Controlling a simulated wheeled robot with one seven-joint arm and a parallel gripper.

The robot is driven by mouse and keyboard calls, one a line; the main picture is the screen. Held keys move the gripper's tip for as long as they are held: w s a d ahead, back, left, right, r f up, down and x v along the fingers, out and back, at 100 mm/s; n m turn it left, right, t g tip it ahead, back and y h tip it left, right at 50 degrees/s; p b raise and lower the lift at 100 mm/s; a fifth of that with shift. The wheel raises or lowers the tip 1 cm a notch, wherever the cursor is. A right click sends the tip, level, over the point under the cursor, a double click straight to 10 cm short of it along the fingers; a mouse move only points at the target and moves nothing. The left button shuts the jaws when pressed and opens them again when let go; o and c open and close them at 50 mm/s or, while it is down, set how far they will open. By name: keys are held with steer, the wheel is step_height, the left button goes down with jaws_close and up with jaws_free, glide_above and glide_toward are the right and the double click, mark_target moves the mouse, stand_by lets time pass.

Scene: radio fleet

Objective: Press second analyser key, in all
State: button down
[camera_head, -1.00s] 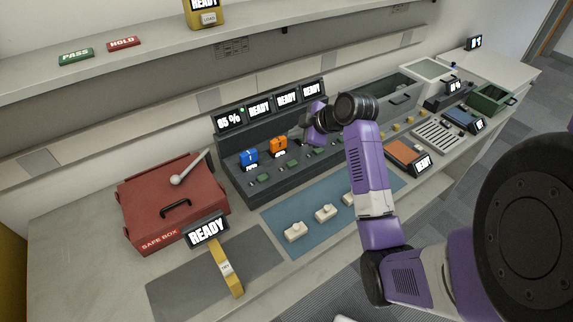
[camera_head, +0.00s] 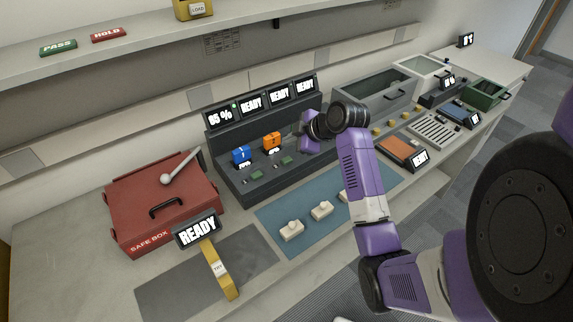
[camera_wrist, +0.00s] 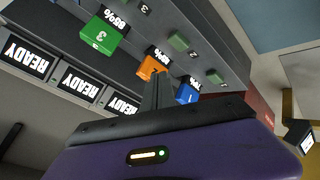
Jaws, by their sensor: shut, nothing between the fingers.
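The dark analyser (camera_head: 240,185) stands at the back of the bench, with a row of screens above its bays. A blue block marked 1 (camera_head: 241,155) and an orange block marked 2 (camera_head: 271,141) sit in its bays. The wrist view also shows a green block marked 3 (camera_wrist: 100,35). Green keys lie in front of the bays: the second key (camera_head: 287,161) before the orange block, the first (camera_head: 254,175) before the blue. They also show in the wrist view (camera_wrist: 178,41) (camera_wrist: 215,76). My gripper (camera_wrist: 157,76) is shut and empty, its tips overlapping the orange block in view. Contact cannot be told.
A red safe box (camera_head: 160,205) with a handle stands left of the analyser. A blue mat (camera_head: 325,225) with several pale pieces lies in front. A yellow device (camera_head: 218,270) lies on a grey mat. My arm hides the analyser's right end in the head view.

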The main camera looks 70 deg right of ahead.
mark_target(289, 161)
steer(key=shift+f+b, duration=1.1)
steer(key=shift+f, duration=0.9)
steer(key=shift+f, duration=0.1)
stand_by(0.3)
steer(key=shift+f+b, duration=0.3)
steer(key=shift+f+b, duration=0.35)
steer(key=shift+f, duration=0.15)
stand_by(0.7)
steer(key=shift+r, duration=0.1)
steer(key=shift+r+p, duration=0.75)
steer(key=shift+r, duration=0.05)
steer(key=shift+r+p, duration=2)
steer(key=shift+r, duration=0.6)
steer(key=shift+f, duration=0.1)
